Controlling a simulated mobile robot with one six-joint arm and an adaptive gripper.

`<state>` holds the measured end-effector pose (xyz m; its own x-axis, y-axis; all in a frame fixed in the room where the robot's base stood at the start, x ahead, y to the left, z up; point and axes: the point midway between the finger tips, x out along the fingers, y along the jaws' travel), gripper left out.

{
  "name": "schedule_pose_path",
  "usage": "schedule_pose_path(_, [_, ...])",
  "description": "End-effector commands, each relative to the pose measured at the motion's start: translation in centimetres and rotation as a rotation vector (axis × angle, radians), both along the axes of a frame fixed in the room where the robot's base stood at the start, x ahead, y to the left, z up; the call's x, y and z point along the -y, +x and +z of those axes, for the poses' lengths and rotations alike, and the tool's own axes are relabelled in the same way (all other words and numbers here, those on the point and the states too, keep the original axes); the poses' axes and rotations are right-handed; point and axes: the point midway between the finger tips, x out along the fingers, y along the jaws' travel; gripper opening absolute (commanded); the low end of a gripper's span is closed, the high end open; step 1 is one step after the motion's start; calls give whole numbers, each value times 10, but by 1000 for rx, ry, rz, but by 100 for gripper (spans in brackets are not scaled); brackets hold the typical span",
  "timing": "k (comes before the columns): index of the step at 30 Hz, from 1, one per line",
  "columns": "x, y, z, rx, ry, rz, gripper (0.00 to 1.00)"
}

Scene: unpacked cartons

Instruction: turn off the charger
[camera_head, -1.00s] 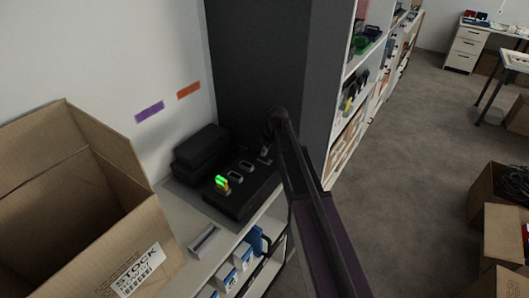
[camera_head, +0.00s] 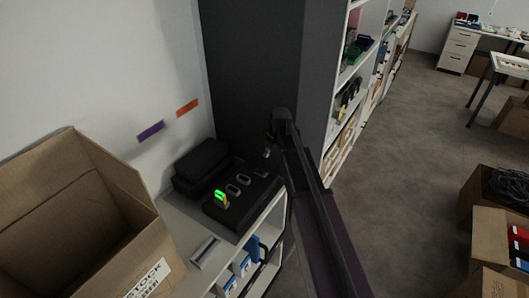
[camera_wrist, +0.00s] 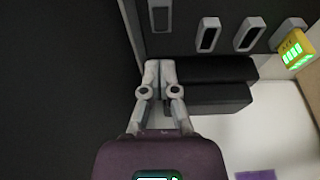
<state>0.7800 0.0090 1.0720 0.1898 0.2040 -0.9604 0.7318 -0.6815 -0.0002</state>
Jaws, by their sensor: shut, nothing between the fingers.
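The charger (camera_head: 222,216) is a long black unit with several grey-rimmed slots, on a white shelf top against the wall. A yellow battery (camera_head: 225,203) with lit green bars stands in its left slot. In the wrist view the charger (camera_wrist: 215,10) runs along the top and the battery (camera_wrist: 293,52) is at the upper right. My gripper (camera_head: 267,151) is above the charger's right end, apart from the battery. In the wrist view its fingertips (camera_wrist: 160,68) are together and empty, below the slots in the picture. I cannot make out a switch on the charger.
Black cases (camera_head: 203,165) lie behind the charger. An open carton (camera_head: 145,225) stands at the left on the shelf top. A dark tall panel (camera_head: 255,75) rises close behind my arm. Blue-and-white boxes (camera_head: 240,263) sit on the shelf below.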

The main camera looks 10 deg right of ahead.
Motion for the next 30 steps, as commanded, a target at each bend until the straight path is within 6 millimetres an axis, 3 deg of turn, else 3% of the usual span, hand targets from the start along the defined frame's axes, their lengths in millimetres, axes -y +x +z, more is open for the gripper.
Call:
schedule_pose_path(3, [4, -5, 15, 0, 0, 0, 0])
schedule_pose_path(12, [12, -11, 33, 0, 0, -1, 0])
schedule_pose_path(30, [14, -13, 36, 0, 0, 0, 0])
